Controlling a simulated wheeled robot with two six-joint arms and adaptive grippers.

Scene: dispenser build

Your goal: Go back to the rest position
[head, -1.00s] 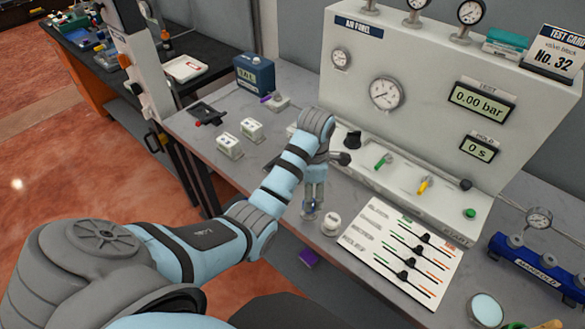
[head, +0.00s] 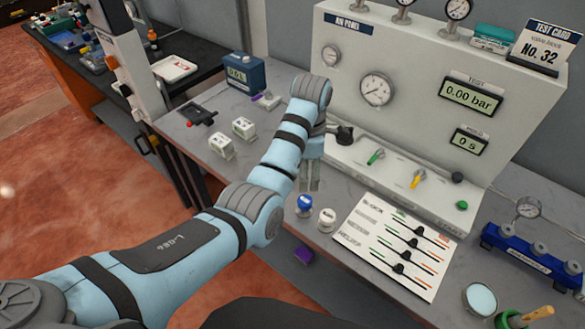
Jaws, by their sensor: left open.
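My left arm comes in from the lower left over the grey bench. Its gripper (head: 311,186) points down in front of the air panel (head: 405,85), open, with nothing seen between the fingers. Just in front of it on the bench stand a round blue-topped piece (head: 304,204) and a round white-topped piece (head: 327,218). The gripper appears apart from both. Part of the panel's base and bench behind the wrist is hidden. My right gripper is not in view.
A sheet with sliders (head: 405,245) lies to the right of the round pieces. A blue manifold (head: 530,256) stands at the right. Two white blocks (head: 233,138) and a dark blue box (head: 243,72) are at the left. A purple block (head: 303,254) lies near the bench's front edge.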

